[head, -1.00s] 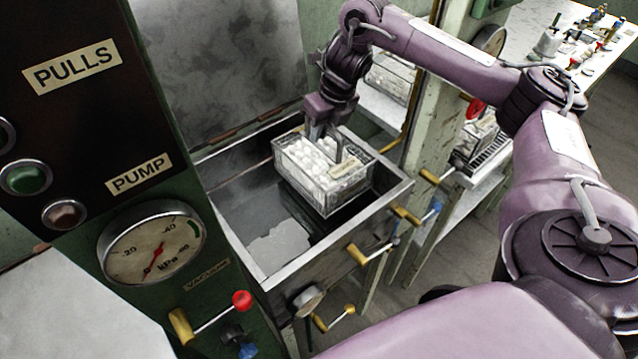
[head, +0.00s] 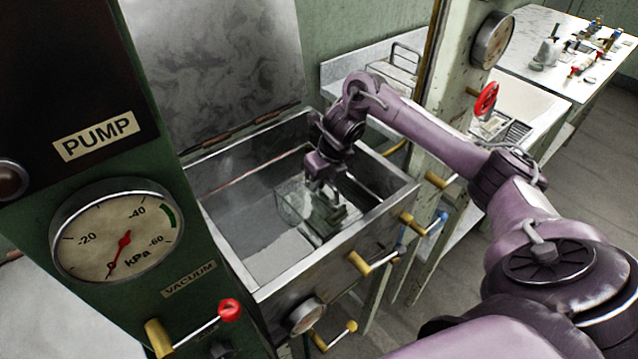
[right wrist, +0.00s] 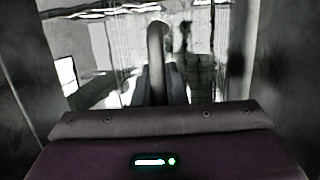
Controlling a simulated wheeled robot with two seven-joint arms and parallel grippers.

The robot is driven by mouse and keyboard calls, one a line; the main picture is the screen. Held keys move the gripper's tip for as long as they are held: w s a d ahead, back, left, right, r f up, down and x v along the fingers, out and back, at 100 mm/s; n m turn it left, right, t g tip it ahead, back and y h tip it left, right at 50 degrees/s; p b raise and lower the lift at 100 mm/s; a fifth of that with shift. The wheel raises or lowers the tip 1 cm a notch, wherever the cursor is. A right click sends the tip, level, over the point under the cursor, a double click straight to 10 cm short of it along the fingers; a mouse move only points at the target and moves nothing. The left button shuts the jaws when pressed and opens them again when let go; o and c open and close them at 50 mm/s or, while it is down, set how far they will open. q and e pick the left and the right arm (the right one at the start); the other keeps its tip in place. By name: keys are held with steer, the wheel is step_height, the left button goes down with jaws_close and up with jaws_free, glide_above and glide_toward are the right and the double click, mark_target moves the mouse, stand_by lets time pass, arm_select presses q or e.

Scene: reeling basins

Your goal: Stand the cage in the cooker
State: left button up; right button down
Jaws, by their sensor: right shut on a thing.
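The cooker (head: 268,281) is an open metal basin with its lid raised at the back. The cage (head: 292,200), a clear-sided box, is down inside the cooker, towards its right side, partly hidden by my gripper. Its lower part looks dim, as if under water; I cannot tell whether it touches the floor. My right gripper (head: 325,190) reaches down into the cooker and is shut on the cage's handle. The right wrist view shows the handle (right wrist: 156,55) upright between the fingers, with cooker walls on both sides. My left gripper is not in view.
A green panel with a vacuum gauge (head: 117,241) and a red-knobbed lever (head: 229,310) stands at left. Yellow-handled valves (head: 358,262) stick out from the cooker's front. A post with a red handwheel (head: 486,99) and a white basin are to the right.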

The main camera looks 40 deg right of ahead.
mark_target(332, 200)
steer(key=c, duration=1.5)
jaws_free()
steer(key=shift+r, duration=0.45)
steer(key=p+v, duration=0.2)
steer(key=v, duration=0.3)
steer(key=p+v, duration=0.2)
steer(key=v, duration=0.4)
steer(key=shift+s+r, duration=0.1)
steer(key=shift+s, duration=0.15)
